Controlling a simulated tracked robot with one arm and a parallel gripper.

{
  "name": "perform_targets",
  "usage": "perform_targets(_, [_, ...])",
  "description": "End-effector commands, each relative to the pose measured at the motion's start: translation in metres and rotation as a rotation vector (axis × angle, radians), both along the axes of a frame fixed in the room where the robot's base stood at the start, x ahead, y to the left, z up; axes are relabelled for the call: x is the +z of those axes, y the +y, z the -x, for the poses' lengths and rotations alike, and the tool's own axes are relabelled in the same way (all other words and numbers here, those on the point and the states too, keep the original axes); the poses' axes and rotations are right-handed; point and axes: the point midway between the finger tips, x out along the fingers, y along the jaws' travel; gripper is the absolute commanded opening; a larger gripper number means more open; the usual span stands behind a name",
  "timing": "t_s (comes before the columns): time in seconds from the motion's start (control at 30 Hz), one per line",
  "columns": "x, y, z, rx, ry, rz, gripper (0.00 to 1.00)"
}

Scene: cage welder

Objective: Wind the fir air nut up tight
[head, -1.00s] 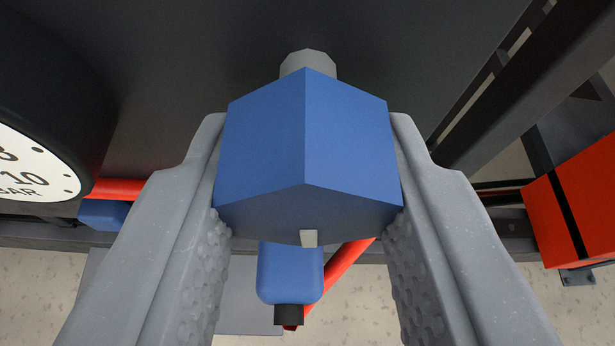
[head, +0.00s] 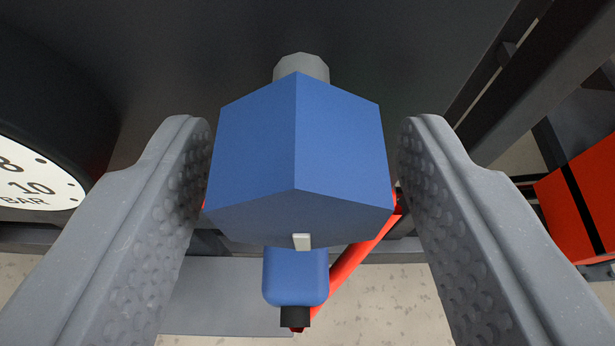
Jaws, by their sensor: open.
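A blue hexagonal nut (head: 297,150) sits in the middle of the head view, on a grey round stub (head: 301,68) that shows above it. A small pale mark (head: 302,242) is on the nut's near lower edge. My gripper (head: 305,135) is open, with one grey finger on each side of the nut. Gaps show between both fingers and the nut's sides, so neither finger touches it. The threads and how far the nut sits on the stub are hidden.
A gauge marked BAR (head: 40,180) stands at the left. A blue fitting with a black end (head: 295,276) and a red hose (head: 362,255) lie below the nut. A red box with a black band (head: 580,205) and dark frame bars (head: 555,80) are at the right.

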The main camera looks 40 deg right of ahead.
Motion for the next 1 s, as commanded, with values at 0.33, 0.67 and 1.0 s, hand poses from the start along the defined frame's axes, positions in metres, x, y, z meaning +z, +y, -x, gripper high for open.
perform_targets(0.33, [0.013, 0.018, 0.024, 0.002, 0.003, -0.002, 0.49])
perform_targets(0.67, [0.036, 0.050, 0.070, 0.002, 0.000, -0.001, 0.49])
perform_targets(1.0, [0.050, 0.072, 0.101, 0.001, 0.001, -0.001, 0.49])
